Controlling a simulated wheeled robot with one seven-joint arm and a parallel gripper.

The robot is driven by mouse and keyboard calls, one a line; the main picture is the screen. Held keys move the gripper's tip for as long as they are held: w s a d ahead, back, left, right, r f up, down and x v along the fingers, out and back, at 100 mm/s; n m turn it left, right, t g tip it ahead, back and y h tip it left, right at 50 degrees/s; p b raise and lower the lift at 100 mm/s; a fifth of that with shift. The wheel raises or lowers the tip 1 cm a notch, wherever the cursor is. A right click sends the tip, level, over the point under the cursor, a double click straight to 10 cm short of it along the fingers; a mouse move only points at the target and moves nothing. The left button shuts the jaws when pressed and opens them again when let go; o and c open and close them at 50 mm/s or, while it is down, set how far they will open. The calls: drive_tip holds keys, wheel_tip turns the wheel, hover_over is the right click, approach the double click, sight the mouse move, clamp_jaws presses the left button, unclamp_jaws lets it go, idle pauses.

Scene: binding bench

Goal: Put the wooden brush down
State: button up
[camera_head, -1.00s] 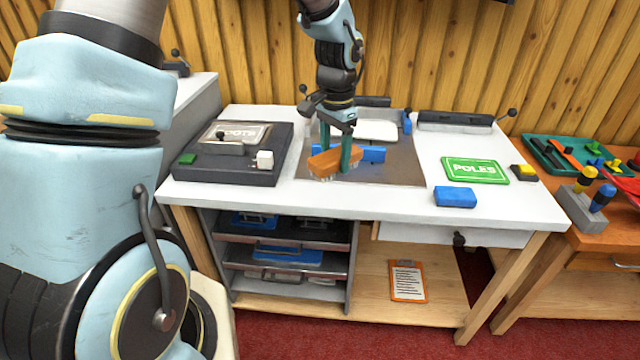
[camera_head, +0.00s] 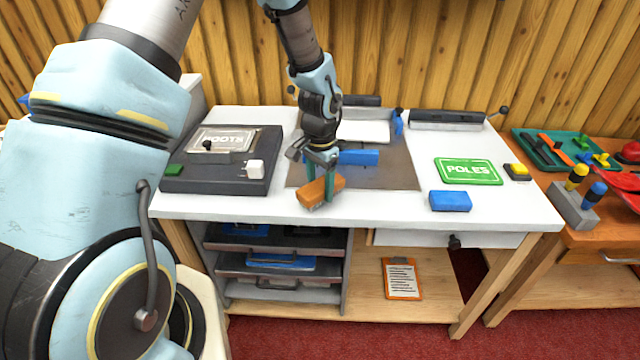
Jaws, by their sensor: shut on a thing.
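The wooden brush (camera_head: 314,193) is an orange-brown block with pale bristles underneath. My gripper (camera_head: 321,188) points down with its teal fingers shut on the brush. The brush is over the front part of the white bench top (camera_head: 400,208), close to the front edge of the grey metal plate (camera_head: 395,178). It is tilted in the picture, its right end higher. I cannot tell whether the bristles touch the bench.
A blue bar (camera_head: 358,157) lies on the plate behind my gripper. A dark box with a "ROOTS" plate (camera_head: 225,139) stands left. A green "POLES" plate (camera_head: 468,171) and a blue block (camera_head: 450,201) lie right. The bench front between brush and blue block is clear.

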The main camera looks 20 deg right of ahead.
drive_tip(key=shift+f, duration=0.25)
drive_tip(key=shift+f+b, duration=0.3)
drive_tip(key=o, duration=1.3)
